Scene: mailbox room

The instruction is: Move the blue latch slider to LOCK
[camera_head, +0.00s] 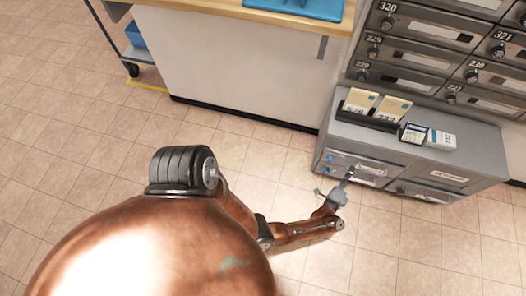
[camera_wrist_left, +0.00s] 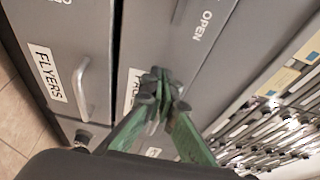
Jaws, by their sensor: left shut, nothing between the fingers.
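The grey cabinet (camera_head: 455,185) stands low under the mailboxes. Two small blue spots show at the left end of its front, an upper one (camera_head: 330,158) and a lower one (camera_head: 327,170); I cannot tell which is the latch slider. My left gripper (camera_head: 348,175) is shut and empty, close to the cabinet front, right of these spots. In the left wrist view its fingertips (camera_wrist_left: 160,88) meet in front of the grey front, near the word OPEN (camera_wrist_left: 203,25). No blue slider shows there, and LOCK is not readable. Contact cannot be told. My right gripper is not in view.
A label reading FLYERS (camera_wrist_left: 47,73) and a bar handle (camera_wrist_left: 82,90) are on the neighbouring front panel. Card holders (camera_head: 375,108) and small boxes (camera_head: 428,136) stand on the cabinet top. A white counter (camera_head: 240,65) is at the left. The tiled floor in front is clear.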

